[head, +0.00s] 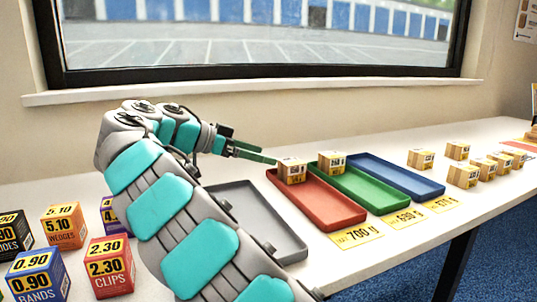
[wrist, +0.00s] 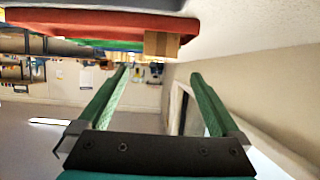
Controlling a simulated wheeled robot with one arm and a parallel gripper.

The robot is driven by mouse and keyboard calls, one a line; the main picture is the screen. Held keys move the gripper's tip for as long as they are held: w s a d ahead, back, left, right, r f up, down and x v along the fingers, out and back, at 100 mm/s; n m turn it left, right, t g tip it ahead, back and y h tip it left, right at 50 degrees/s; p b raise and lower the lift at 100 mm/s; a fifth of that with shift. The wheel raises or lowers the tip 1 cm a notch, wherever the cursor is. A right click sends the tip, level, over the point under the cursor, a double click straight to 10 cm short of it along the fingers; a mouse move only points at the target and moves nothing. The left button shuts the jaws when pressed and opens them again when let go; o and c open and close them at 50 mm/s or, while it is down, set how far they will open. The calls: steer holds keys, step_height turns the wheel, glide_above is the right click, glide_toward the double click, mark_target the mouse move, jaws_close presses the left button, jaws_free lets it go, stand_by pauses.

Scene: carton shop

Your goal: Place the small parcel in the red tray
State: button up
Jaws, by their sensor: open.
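The red tray (head: 325,207) lies on the long table. A small brown parcel (head: 291,171) with a label rests in it at its far end, rising above the rim. My gripper (head: 268,154) is open and empty, with its green fingers just left of and behind that parcel, apart from it. In the upside-down wrist view, the open fingers (wrist: 160,72) have nothing between them. There the parcel (wrist: 162,44) shows at the edge of the red tray (wrist: 100,21), beyond the fingertips.
A green tray (head: 372,200) holds another parcel (head: 331,163). A blue tray (head: 400,179) is empty, and so is the grey tray (head: 262,225). Several parcels (head: 463,177) stand at right. Priced boxes (head: 110,267) stand at left. The window sill (head: 250,88) runs behind.

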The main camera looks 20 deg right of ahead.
steer(key=shift+v, duration=1)
